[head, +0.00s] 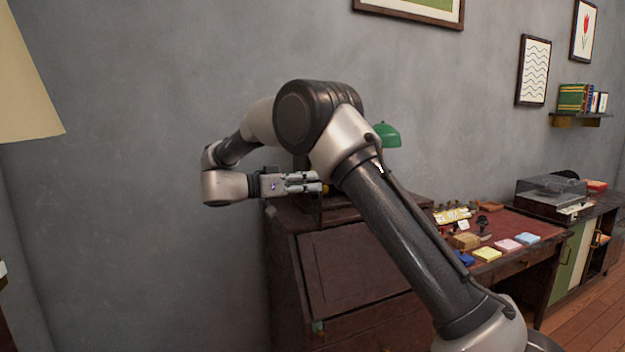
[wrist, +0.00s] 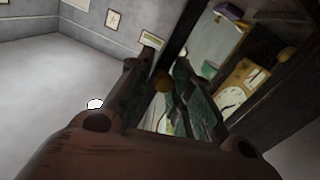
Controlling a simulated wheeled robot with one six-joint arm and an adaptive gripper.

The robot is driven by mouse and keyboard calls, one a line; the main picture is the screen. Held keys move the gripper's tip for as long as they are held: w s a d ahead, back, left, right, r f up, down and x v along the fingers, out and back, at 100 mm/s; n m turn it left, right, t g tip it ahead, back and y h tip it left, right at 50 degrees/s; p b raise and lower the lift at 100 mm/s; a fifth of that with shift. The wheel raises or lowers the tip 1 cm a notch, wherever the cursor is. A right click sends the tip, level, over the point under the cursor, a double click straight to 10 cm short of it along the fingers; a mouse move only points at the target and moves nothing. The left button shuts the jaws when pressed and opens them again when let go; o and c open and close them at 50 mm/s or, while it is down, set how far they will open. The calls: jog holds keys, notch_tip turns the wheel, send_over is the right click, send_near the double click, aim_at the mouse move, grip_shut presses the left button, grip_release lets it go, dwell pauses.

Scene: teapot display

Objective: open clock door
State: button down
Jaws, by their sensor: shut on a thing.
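The clock is mostly hidden behind my arm in the head view; a dark part of its case (head: 336,202) shows on the wooden cabinet. In the wrist view, a dark frame edge (wrist: 186,28) stands beside a glassy area, with a cream clock dial (wrist: 231,97) to the right. A small round brass knob (wrist: 162,82) sits between the fingers of my gripper (wrist: 165,62). My gripper also shows in the head view (head: 320,182), pointing right at the clock. It is shut on the knob. Whether the door stands ajar is unclear.
The cabinet (head: 350,260) stands below my gripper. To its right, a desk (head: 500,232) holds note pads and small items, with a record player (head: 550,195) beyond. A lampshade (head: 25,85) is at the left. The grey wall is close behind.

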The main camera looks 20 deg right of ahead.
jog(key=shift+w+d+r, duration=0.1)
jog(key=shift+w+r, duration=0.15)
jog(key=c, duration=1.4)
grip_release()
jog(key=shift+f, duration=0.15)
jog(key=shift+o, duration=0.2)
notch_tip(320, 180, up, 10)
jog(key=shift+r, duration=0.15)
